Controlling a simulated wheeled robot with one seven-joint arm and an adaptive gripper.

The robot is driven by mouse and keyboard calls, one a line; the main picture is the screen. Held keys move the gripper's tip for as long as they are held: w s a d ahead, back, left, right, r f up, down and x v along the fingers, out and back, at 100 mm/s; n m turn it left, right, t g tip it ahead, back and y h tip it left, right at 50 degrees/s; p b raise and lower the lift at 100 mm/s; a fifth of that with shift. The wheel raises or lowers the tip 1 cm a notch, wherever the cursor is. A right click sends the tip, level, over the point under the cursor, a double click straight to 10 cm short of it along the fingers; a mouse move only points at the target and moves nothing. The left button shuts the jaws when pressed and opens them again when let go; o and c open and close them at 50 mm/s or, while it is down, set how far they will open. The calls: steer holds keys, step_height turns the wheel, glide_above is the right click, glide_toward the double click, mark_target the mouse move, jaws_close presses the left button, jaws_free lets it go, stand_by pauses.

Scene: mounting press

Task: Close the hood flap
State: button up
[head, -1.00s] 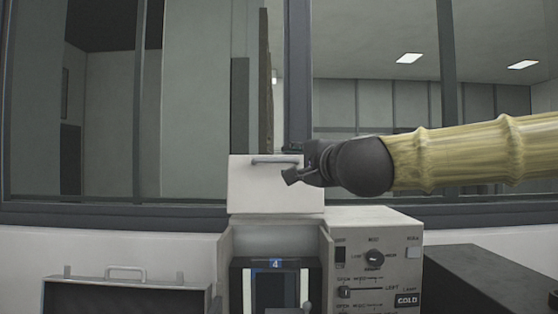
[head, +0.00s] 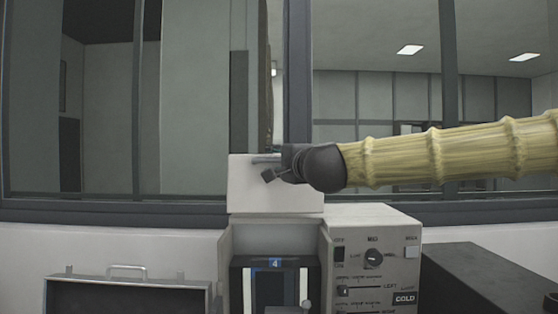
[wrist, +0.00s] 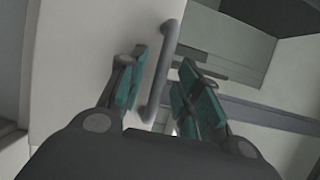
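The hood flap (head: 270,190) of the mounting press stands raised above the press opening in the head view, a white panel with a bar handle near its top edge. My gripper (head: 277,174) is in front of the flap's upper part, at the handle, and hides most of it. In the wrist view the fingers (wrist: 160,90) are apart, with teal pads. The grey handle (wrist: 160,75) shows between them, closer to the left finger, in front of the pale flap (wrist: 90,60). Whether a finger touches the handle I cannot tell.
The press body (head: 375,240) has a control panel with knobs and switches on its right. A black unit with a "4" label (head: 275,263) sits inside the opening. An open case (head: 128,295) stands at left, a dark box (head: 480,285) at right. Windows (head: 380,90) are behind.

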steer(key=shift+c, duration=0.2)
jaws_close()
steer(key=shift+s+f+b, duration=0.1)
steer(key=shift+f+b, duration=0.15)
steer(key=shift+b, duration=0.3)
